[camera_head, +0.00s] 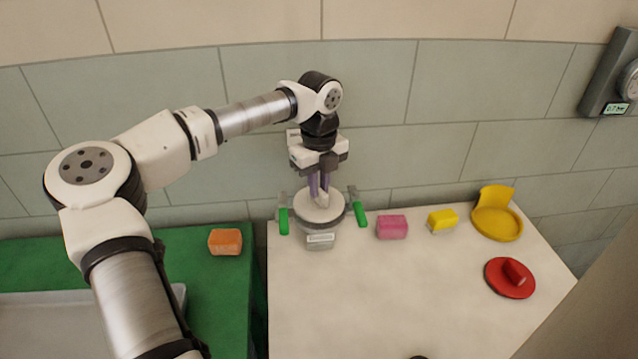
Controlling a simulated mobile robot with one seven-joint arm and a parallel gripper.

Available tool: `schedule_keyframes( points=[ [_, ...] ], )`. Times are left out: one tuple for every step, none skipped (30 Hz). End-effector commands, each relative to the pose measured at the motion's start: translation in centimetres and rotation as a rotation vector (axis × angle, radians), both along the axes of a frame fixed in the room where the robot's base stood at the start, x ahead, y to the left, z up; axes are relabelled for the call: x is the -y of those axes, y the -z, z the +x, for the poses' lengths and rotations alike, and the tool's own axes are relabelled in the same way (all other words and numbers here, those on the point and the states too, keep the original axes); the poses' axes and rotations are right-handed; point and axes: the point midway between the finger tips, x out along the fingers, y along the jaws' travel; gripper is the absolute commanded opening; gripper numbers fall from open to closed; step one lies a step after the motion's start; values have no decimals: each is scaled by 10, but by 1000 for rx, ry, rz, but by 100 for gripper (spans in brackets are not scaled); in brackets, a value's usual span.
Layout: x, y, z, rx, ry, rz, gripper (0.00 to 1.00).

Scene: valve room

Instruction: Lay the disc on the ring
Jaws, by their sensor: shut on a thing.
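My gripper (319,192) points down at the back left of the pale table. It is shut on a small upright part on top of a light grey disc (305,208). The disc looks level and sits over a grey round fitting (320,243), with a green handle (284,221) on its left and another green handle (361,212) on its right. The ring is mostly hidden under the disc. I cannot tell whether the disc touches it or hangs just above.
A pink block (392,227), a yellow block (441,220), a yellow dish with a raised back (497,225) and a red disc with a knob (510,280) stand to the right. An orange block (225,242) is on the green surface (190,255). The table's front middle is clear.

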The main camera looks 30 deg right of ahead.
Motion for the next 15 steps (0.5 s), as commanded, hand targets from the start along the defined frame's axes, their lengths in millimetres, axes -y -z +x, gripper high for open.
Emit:
schedule_keyframes(
  points=[
    [0, -1, 0, 1, 0, -1, 0],
    [0, -1, 0, 1, 0, -1, 0],
    [0, -1, 0, 1, 0, -1, 0],
    [0, -1, 0, 1, 0, -1, 0],
    [0, -1, 0, 1, 0, -1, 0],
    [0, -1, 0, 1, 0, -1, 0],
    [0, -1, 0, 1, 0, -1, 18],
    [0, -1, 0, 1, 0, -1, 22],
    [0, -1, 0, 1, 0, -1, 27],
    [0, -1, 0, 1, 0, -1, 31],
    [0, -1, 0, 1, 0, -1, 35],
    [0, -1, 0, 1, 0, -1, 40],
    [0, -1, 0, 1, 0, -1, 40],
    [0, -1, 0, 0, 0, 0, 40],
    [0, 0, 0, 0, 0, 0, 40]
  ],
)
